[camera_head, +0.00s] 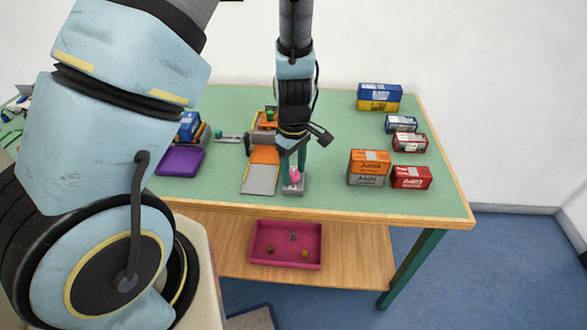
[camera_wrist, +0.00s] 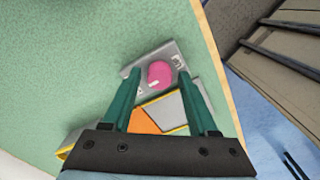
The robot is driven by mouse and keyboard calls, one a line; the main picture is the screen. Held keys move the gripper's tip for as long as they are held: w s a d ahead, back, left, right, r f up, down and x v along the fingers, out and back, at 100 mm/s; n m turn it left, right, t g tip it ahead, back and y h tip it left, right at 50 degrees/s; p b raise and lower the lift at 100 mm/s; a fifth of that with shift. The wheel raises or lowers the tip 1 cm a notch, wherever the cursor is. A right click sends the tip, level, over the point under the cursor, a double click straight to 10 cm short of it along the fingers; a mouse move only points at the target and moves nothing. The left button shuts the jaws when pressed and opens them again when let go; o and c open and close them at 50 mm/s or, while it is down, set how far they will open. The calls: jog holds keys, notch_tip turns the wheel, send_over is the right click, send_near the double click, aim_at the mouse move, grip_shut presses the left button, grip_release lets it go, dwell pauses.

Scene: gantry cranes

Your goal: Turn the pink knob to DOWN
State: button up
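The pink knob (camera_wrist: 160,74) sits on a grey plate (camera_wrist: 138,91) with small markings that are too small to read. In the head view the knob (camera_head: 295,175) stands near the front edge of the green table. My gripper (camera_wrist: 155,71) is open, with its two green fingers apart, one on each side of the knob in the wrist view. In the head view my gripper (camera_head: 293,172) points down over the knob. I cannot tell whether the fingers touch it. A white mark shows on the knob near its edge.
An orange and grey ramp-like piece (camera_head: 262,170) stands just left of the knob. A purple tray (camera_head: 180,161) is further left. Several boxes, such as an orange one (camera_head: 369,160), stand at the right. A pink tray (camera_head: 258,244) lies on the lower shelf.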

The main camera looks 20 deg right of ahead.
aim_at(293, 173)
jog(key=shift+o, duration=0.4)
jog(key=shift+r, duration=0.35)
notch_tip(293, 173, up, 10)
jog(key=shift+a, duration=0.1)
jog(key=a+r+m, duration=0.3)
jog(key=a+r, duration=0.1)
jog(key=a, duration=0.8)
jog(key=w+a+r+m+t, duration=0.1)
jog(key=a+r+m, duration=0.3)
jog(key=a, duration=0.9)
jog(key=shift+w+a+t, duration=0.15)
jog(key=shift+w+t, duration=0.1)
jog(key=shift+t, duration=0.05)
